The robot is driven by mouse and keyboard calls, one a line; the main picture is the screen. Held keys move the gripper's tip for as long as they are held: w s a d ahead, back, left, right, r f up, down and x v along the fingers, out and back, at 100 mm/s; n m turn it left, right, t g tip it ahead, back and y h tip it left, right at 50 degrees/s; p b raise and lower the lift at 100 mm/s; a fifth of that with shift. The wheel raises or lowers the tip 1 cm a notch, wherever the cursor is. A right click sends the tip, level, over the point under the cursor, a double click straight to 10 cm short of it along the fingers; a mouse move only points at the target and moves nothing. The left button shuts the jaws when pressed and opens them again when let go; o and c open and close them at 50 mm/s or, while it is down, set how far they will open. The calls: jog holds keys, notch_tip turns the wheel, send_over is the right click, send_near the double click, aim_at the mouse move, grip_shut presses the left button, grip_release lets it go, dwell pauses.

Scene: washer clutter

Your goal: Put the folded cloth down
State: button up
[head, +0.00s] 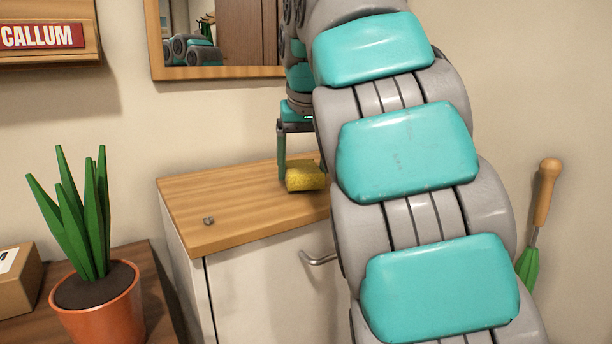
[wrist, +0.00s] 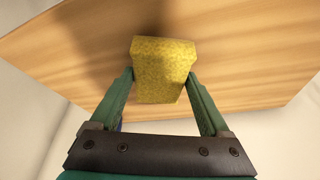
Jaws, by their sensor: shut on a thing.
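The folded cloth (head: 305,177) is a yellow, speckled block over the wooden top of the white cabinet (head: 230,205). It also shows in the wrist view (wrist: 163,70), between the two green fingers. My gripper (head: 302,170) points down and is shut on the cloth, one finger on each side. In the wrist view my gripper (wrist: 162,88) has its fingertips against the cloth's sides. I cannot tell whether the cloth's underside touches the wood. My arm hides the right part of the cabinet top in the head view.
A small grey object (head: 208,221) lies near the cabinet top's front left corner. A potted plant (head: 98,300) and a cardboard box (head: 15,285) stand on a dark table at left. A mirror (head: 215,72) hangs behind. Wood left of the cloth is mostly clear.

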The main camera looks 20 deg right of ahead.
jog(key=shift+f, duration=0.25)
jog(key=shift+f, duration=0.15)
jog(key=o, duration=1.3)
